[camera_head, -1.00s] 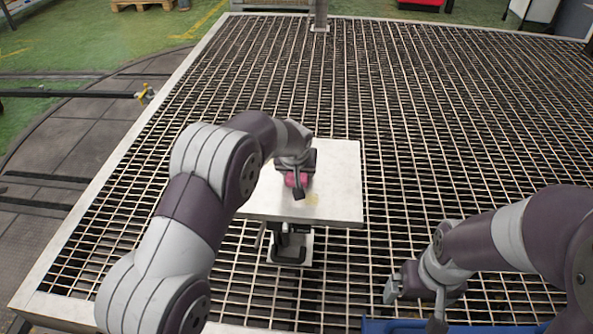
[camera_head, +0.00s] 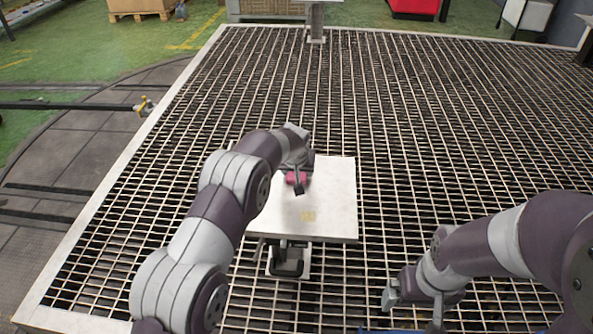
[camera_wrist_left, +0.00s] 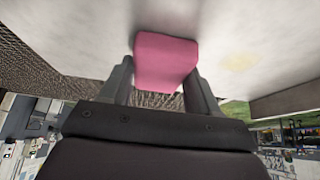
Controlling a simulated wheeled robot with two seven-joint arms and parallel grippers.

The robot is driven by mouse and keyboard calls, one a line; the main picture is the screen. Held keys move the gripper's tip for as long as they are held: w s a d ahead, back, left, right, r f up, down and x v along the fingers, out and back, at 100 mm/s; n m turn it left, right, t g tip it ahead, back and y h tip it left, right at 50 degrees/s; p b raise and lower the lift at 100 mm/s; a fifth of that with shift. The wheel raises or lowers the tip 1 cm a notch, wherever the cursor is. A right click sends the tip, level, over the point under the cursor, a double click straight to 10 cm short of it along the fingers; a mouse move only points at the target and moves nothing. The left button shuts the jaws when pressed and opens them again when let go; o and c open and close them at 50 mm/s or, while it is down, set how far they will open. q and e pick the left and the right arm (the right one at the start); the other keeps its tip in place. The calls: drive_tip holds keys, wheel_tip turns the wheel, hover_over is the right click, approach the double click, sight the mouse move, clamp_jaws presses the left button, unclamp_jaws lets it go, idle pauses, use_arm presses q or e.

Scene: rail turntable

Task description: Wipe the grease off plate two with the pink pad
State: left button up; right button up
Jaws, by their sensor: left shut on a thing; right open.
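A pale square plate (camera_head: 330,200) stands on a dark post above the grating; no number shows on it. A faint yellow grease smear (camera_head: 308,216) lies on its near half. It also shows in the left wrist view (camera_wrist_left: 240,62). My left gripper (camera_head: 299,184) is shut on the pink pad (camera_wrist_left: 166,62), at the plate's upper left part, beyond the smear. The pad appears at or very near the plate's face; I cannot tell whether it touches. My right gripper (camera_head: 412,310) is open and empty, low over the grating at the right front.
A metal grating (camera_head: 450,130) with a pale frame surrounds the plate. Another post (camera_head: 317,25) with a pale top stands at the far edge. A sliver of something blue (camera_head: 390,331) shows at the bottom edge. The grating to the right is clear.

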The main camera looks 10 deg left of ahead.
sight(305, 180)
use_arm(q)
drive_tip(key=shift+s+d+f, duration=0.15)
drive_tip(key=shift+d, duration=1.05)
drive_tip(key=shift+s+b, duration=0.75)
drive_tip(key=shift+s, duration=1.2)
drive_tip(key=shift+s+f+b, duration=0.1)
drive_tip(key=shift+s+b, duration=0.7)
drive_tip(key=shift+s, duration=0.55)
drive_tip(key=shift+s+b, duration=1)
drive_tip(key=shift+s, duration=0.15)
drive_tip(key=shift+s+r, duration=0.2)
drive_tip(key=shift+s, duration=0.3)
drive_tip(key=shift+s+f+b, duration=0.15)
drive_tip(key=shift+s+b, duration=0.8)
drive_tip(key=shift+s, duration=0.1)
drive_tip(key=shift+s+f+b, duration=0.1)
drive_tip(key=shift+s+b, duration=0.8)
drive_tip(key=shift+s, duration=0.15)
drive_tip(key=shift+s+r+b, duration=0.15)
drive_tip(key=shift+s+b, duration=0.5)
drive_tip(key=shift+s, duration=0.55)
drive_tip(key=shift+s+r, duration=0.1)
drive_tip(key=shift+r, duration=0.1)
wheel_tip(305, 180, up, 6)
drive_tip(key=p, duration=0.4)
drive_tip(key=shift+p, duration=0.35)
